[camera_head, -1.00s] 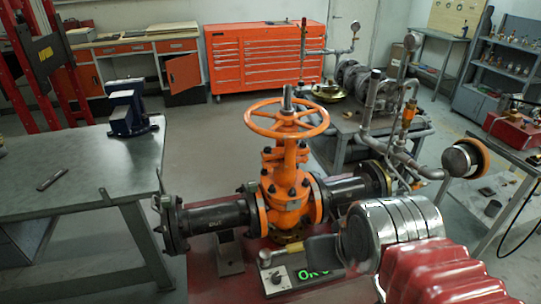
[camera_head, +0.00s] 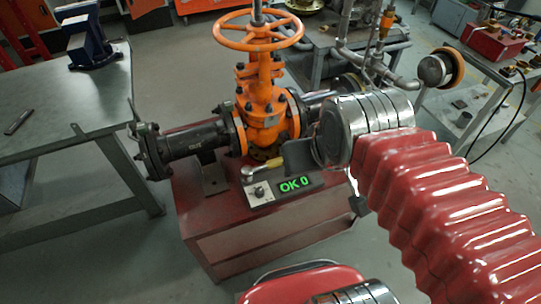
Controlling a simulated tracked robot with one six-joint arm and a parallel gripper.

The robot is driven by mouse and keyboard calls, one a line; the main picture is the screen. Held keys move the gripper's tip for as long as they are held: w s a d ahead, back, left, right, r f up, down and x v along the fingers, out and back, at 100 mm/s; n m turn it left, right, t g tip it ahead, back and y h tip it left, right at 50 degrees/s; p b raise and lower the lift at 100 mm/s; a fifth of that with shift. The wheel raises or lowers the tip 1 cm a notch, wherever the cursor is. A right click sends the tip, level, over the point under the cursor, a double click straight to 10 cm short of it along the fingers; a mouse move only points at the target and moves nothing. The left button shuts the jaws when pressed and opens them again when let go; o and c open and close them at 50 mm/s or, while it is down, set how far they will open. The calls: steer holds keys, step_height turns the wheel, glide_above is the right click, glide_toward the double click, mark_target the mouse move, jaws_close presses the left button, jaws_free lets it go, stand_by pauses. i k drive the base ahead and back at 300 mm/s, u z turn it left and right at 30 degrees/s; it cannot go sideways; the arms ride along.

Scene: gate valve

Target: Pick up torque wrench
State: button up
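My gripper (camera_head: 298,156) shows as a dark grey part beyond the chrome wrist of my arm, in front of the valve and above the panel box.
An orange gate valve (camera_head: 262,105) with a handwheel stands on a dark red base (camera_head: 250,240). A blue vise (camera_head: 90,45) sits on the grey table (camera_head: 75,130). A cart (camera_head: 470,115) is at the right.

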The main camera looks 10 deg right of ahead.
mark_target(248, 171)
steer(key=u, duration=0.15)
steer(key=k, duration=0.8)
steer(key=u, duration=0.7)
steer(key=i, duration=1)
